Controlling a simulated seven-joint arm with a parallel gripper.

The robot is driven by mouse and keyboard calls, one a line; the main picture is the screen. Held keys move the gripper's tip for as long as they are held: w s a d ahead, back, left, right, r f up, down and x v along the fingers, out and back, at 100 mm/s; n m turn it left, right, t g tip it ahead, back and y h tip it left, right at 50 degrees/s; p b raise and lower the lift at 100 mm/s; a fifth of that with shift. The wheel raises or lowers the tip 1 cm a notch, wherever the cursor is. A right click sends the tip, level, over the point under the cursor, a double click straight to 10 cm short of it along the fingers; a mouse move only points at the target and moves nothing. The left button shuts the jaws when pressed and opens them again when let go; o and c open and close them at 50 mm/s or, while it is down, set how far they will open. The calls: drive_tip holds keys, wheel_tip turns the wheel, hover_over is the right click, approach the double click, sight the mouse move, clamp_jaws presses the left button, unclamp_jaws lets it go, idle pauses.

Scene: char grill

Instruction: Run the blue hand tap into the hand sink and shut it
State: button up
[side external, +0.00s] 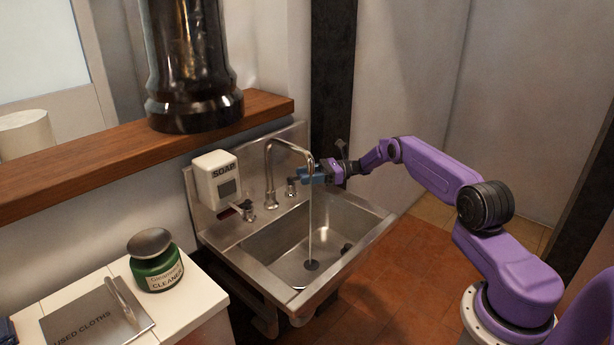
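The steel hand sink (262,245) stands against the wall, with a curved spout (288,143) over its basin. A thin stream of water (310,220) falls from the spout toward the dark drain (311,265). The blue hand tap (307,176) is at the sink's back right, its lever pointing right. My gripper (328,172) reaches in from the right, at the blue lever's end. It is small and partly hidden here, so I cannot tell whether its fingers are closed on the lever.
A second tap (245,209) with a dark lever is at the back left, below the soap dispenser (217,178). A wooden shelf (80,168) runs behind.

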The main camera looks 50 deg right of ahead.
drive_tip(key=shift+d, duration=0.1)
drive_tip(key=v, duration=1.2)
